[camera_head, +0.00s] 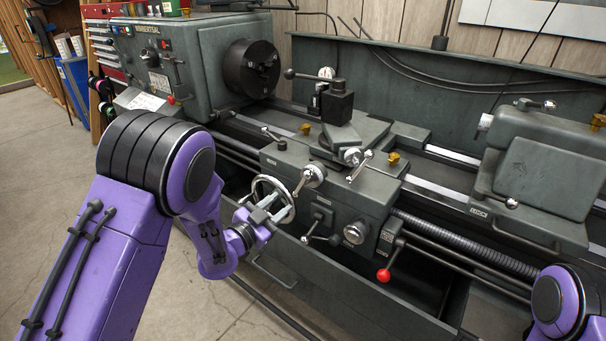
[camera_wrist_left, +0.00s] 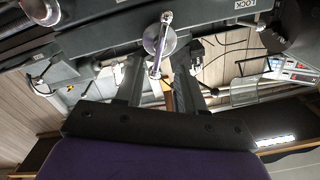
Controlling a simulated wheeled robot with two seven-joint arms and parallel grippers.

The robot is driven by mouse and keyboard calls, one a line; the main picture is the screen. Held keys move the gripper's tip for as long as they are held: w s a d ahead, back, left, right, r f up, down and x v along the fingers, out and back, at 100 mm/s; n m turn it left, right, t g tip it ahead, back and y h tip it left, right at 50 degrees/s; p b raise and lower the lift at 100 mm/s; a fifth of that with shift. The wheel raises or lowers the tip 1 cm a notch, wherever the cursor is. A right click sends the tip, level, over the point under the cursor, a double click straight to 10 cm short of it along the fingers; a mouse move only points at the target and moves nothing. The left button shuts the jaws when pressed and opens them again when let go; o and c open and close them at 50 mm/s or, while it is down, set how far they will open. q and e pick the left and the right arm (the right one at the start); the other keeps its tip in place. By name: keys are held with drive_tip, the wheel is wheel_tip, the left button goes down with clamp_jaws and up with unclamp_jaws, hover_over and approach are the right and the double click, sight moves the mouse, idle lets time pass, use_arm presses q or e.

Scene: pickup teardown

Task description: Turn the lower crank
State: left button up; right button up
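The lathe carriage carries several cranks. A crank with a round silver hub and bar handle (camera_head: 313,176) sits on the carriage front, and another crank (camera_head: 354,157) sits higher to its right. A spoked handwheel (camera_head: 287,208) is lower left, partly behind my left gripper (camera_head: 265,209). I cannot tell for certain which is the lower crank. In the left wrist view, my left gripper (camera_wrist_left: 157,65) has its two fingers apart, with a silver crank (camera_wrist_left: 158,42) seen between and beyond the tips. No grasp shows. My right gripper is out of view.
The lathe headstock with chuck (camera_head: 251,68) is at the back left, the tailstock (camera_head: 541,160) at the right. A red-knobbed lever (camera_head: 384,274) hangs at the carriage's lower right. The concrete floor (camera_head: 40,170) at left is clear.

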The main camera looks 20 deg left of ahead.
sight(300, 186)
use_arm(q)
drive_tip(key=shift+m, duration=0.3)
drive_tip(key=p+x, duration=0.1)
drive_tip(key=x, duration=0.2)
drive_tip(key=p+x, duration=0.1)
drive_tip(key=x, duration=0.3)
drive_tip(key=r+x, duration=0.1)
drive_tip(key=x, duration=0.3)
drive_tip(key=shift+s+d+p, duration=0.1)
drive_tip(key=shift+p, duration=0.3)
drive_tip(key=shift+c, duration=0.3)
clamp_jaws()
